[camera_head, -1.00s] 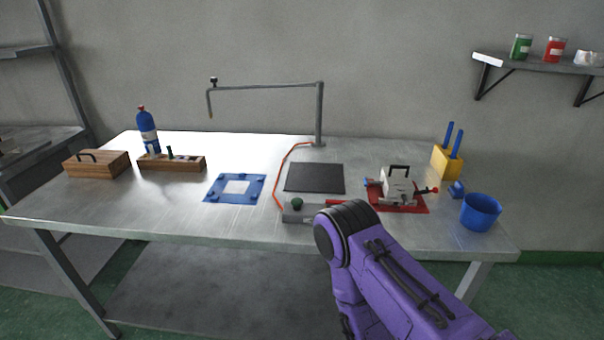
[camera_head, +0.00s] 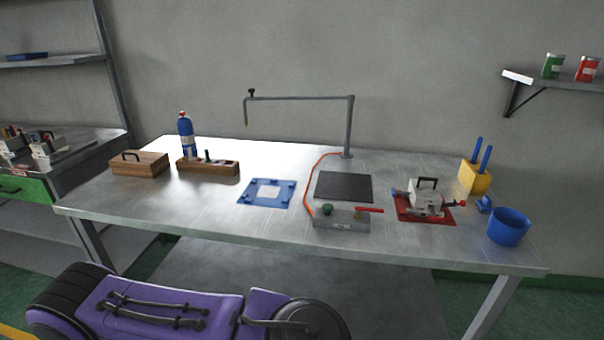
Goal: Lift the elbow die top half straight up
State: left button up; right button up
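A pale grey two-part die (camera_head: 425,198) with a black handle on top sits on a red mat (camera_head: 447,216) at the right of the metal table. Small red and blue ended clamps or knobs stick out at its sides. Other pale die-like blocks (camera_head: 45,150) stand on the side bench at the far left. I cannot tell from the picture which die is the elbow one. Neither gripper is in view.
The metal table (camera_head: 200,215) holds a blue square frame (camera_head: 266,194), a dark plate (camera_head: 343,187), a grey base with a red lever (camera_head: 341,219), a blue cup (camera_head: 508,227) and a yellow holder (camera_head: 474,178). A bent pipe (camera_head: 349,125) rises behind the plate. The front left is clear.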

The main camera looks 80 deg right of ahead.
aim_at(425, 191)
jog(key=k, duration=2.5)
jog(key=z, duration=0.1)
